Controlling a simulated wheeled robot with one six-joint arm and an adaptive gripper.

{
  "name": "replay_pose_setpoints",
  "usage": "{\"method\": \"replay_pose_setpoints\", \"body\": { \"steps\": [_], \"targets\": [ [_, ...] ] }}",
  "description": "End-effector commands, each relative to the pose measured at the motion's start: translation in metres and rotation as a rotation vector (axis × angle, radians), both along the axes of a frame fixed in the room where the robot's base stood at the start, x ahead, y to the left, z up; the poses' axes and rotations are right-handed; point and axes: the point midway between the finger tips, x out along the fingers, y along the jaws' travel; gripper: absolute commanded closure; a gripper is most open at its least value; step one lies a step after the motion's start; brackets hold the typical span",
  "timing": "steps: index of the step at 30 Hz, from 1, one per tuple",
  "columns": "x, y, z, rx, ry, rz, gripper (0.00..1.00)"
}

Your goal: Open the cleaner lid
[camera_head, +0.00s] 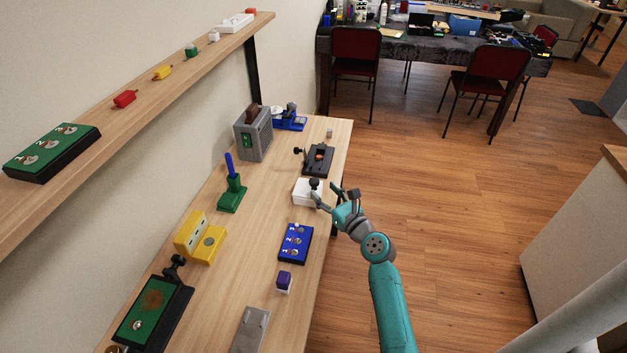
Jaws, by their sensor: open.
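A small white box (302,195) with a black knob (314,184) on top sits near the right edge of the wooden table. It looks like the cleaner, though no label can be read. Its top appears closed. My gripper (327,197) is open at the right side of the box, with its fingers spread close to the knob. Whether a finger touches the box or knob cannot be told. The fingers hide part of the box's right side.
A black fixture (318,160) stands behind the white box, and a blue numbered panel (295,244) lies in front. A green stand (232,194), grey box (253,134) and yellow block (201,238) stand to the left. A shelf (150,95) overhangs the table's left side.

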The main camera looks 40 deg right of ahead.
Motion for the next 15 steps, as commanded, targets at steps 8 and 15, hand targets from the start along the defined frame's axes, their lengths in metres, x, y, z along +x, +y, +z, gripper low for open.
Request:
{"method": "replay_pose_setpoints", "body": {
  "steps": [8,15],
  "targets": [
    [0.045,-0.005,0.001,-0.002,-0.001,0.001,0.43],
    [0.060,-0.007,0.000,-0.001,0.000,0.000,0.43]
  ]
}}
